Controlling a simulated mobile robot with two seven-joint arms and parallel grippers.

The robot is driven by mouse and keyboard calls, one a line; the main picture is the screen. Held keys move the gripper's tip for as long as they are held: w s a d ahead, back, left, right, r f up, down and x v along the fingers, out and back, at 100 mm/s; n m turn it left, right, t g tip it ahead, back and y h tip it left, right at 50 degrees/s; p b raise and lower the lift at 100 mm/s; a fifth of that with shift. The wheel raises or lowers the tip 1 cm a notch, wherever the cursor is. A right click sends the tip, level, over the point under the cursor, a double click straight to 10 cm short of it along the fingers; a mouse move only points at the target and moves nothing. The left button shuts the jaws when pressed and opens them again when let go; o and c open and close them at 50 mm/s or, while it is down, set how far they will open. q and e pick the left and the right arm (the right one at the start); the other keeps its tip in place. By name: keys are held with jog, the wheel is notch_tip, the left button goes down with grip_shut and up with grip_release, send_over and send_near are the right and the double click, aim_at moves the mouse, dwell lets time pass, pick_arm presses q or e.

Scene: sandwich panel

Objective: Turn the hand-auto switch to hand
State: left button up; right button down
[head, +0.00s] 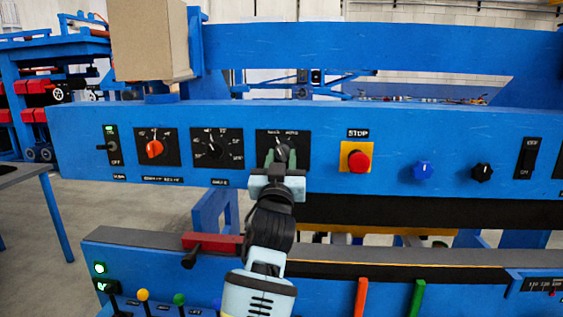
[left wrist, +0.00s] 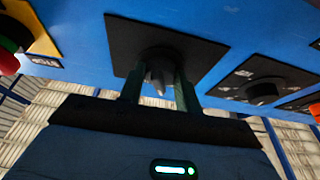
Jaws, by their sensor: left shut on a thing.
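The hand-auto switch (head: 281,150) is a dark knob on a black plate in the blue panel, in the middle of the head view. Small white lettering shows above it. My left gripper (head: 281,158) is at the switch, its two greenish fingers on either side of the knob and shut on it. In the left wrist view the knob (left wrist: 157,78) shows between the fingers of my left gripper (left wrist: 160,92), in front of its black plate. The knob's exact pointing direction is hard to read. My right gripper is not in view.
Left of the switch sit a black dial (head: 214,148) and an orange-red knob (head: 154,149). Right of it are the red stop button (head: 359,160), a blue knob (head: 423,171) and a black knob (head: 482,172). Below, a lower blue panel carries a red handle (head: 212,242) and several levers.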

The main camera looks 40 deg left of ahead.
pick_arm(q)
jog(key=o, duration=1)
jog(key=shift+c, duration=0.2)
jog(key=v, duration=0.7)
jog(key=shift+s+d+b, duration=0.25)
jog(key=shift+s+b, duration=0.05)
jog(key=shift+b, duration=0.05)
jog(key=shift+f, duration=0.15)
